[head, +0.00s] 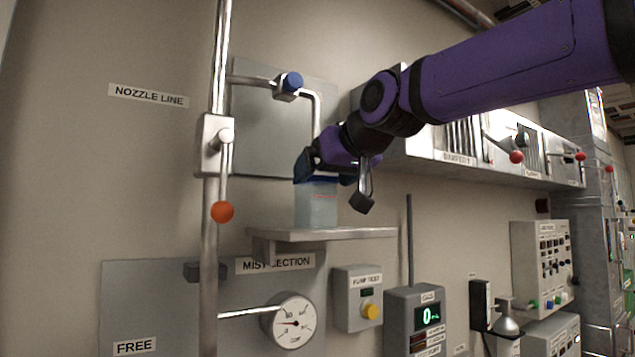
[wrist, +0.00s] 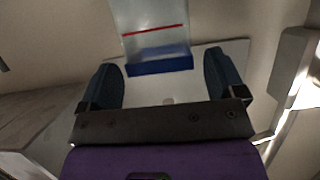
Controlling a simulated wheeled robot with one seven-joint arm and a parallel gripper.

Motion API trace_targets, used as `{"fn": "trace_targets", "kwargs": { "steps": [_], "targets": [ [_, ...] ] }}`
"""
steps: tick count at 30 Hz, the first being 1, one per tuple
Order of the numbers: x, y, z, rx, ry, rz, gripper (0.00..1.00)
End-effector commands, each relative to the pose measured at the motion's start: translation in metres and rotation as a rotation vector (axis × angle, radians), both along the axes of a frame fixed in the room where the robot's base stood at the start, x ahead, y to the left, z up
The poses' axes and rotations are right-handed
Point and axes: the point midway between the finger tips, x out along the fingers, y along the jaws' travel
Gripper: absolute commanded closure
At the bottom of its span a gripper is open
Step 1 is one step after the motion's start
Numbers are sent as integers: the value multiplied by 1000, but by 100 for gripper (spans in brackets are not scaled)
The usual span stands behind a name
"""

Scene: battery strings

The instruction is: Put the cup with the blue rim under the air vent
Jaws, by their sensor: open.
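The cup with the blue rim (head: 316,207) is clear and pale, with a red line around it. It appears upright on a small wall shelf (head: 345,234) under the bent pipe. My gripper (head: 320,175) is at the cup's top, over the shelf. In the wrist view, the cup's blue rim (wrist: 160,66) lies between the tips of my open fingers, with gaps on both sides. Louvred units (head: 462,137), one labelled "DAMPER", sit on the wall to the right; which is the air vent I cannot tell for sure.
A vertical pipe with an orange-knobbed lever (head: 222,212) stands left of the cup. A blue-knobbed valve (head: 291,82) is on the pipe above. A gauge (head: 293,321), a pump test box (head: 358,298) and a meter (head: 415,320) are below. Red-knobbed levers (head: 516,157) project at the right.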

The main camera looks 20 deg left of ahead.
Motion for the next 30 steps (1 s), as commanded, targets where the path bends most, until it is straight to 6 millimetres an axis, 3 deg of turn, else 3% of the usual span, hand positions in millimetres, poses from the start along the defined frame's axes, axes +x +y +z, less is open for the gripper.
{"fn": "trace_targets", "kwargs": {
  "steps": [9,17,26,29,30],
  "targets": [
    [-37,-43,24,1,-1,-1,11],
    [-50,-58,32,-1,1,0,11],
    [-51,-62,31,-3,2,-4,11],
    [-49,-81,20,-28,17,-38,11],
    [-49,-96,12,-47,29,-65,11]
  ]
}}
